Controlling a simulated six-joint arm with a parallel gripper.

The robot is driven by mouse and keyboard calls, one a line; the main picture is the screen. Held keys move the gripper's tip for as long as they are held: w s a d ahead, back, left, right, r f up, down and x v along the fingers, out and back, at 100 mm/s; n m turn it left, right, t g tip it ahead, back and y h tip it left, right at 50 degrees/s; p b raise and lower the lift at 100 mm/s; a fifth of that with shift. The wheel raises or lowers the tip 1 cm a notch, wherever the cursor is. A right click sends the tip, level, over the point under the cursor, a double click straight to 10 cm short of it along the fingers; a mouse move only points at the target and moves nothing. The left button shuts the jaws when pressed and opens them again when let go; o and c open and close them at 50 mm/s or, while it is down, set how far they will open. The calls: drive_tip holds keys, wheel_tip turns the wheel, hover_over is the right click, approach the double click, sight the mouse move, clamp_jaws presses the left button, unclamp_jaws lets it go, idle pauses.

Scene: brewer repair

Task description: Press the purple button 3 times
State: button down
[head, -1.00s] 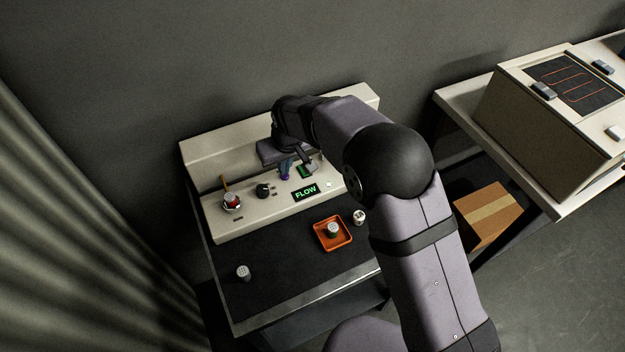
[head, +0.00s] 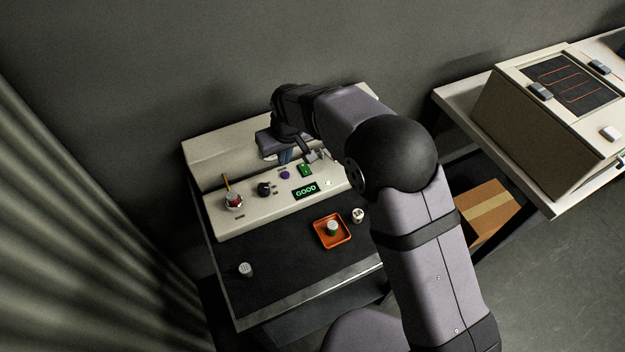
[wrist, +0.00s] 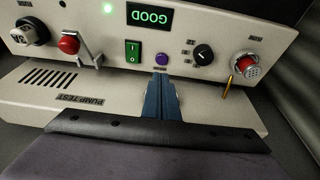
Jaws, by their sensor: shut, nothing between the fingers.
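The purple button (head: 285,175) sits on the beige brewer panel, left of a green switch. It also shows in the wrist view (wrist: 162,59), uncovered, just beyond my fingertips. My gripper (head: 285,158) is shut and empty, with its blue fingers (wrist: 160,78) together. The fingertips appear apart from the button, on its wall side in the head view. The display (head: 305,191) reads GOOD in green and appears upside down in the wrist view (wrist: 150,17).
On the panel are a black knob (head: 264,189), a red-capped part (head: 233,201), the green switch (head: 305,170) and a red knob with a lever (wrist: 69,44). An orange tray (head: 318,243) holding a small cylinder stands in front. The dark mat's left part is mostly clear.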

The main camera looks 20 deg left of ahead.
wheel_tip(320, 180, up, 6)
drive_tip(key=p, duration=0.4)
drive_tip(key=shift+f, duration=0.1)
idle(1.0)
drive_tip(key=shift+f+b, duration=1.1)
drive_tip(key=shift+f, duration=0.2)
drive_tip(key=shift+f+b, duration=2.25)
drive_tip(key=shift+f, duration=1)
drive_tip(key=shift+f, duration=0.2)
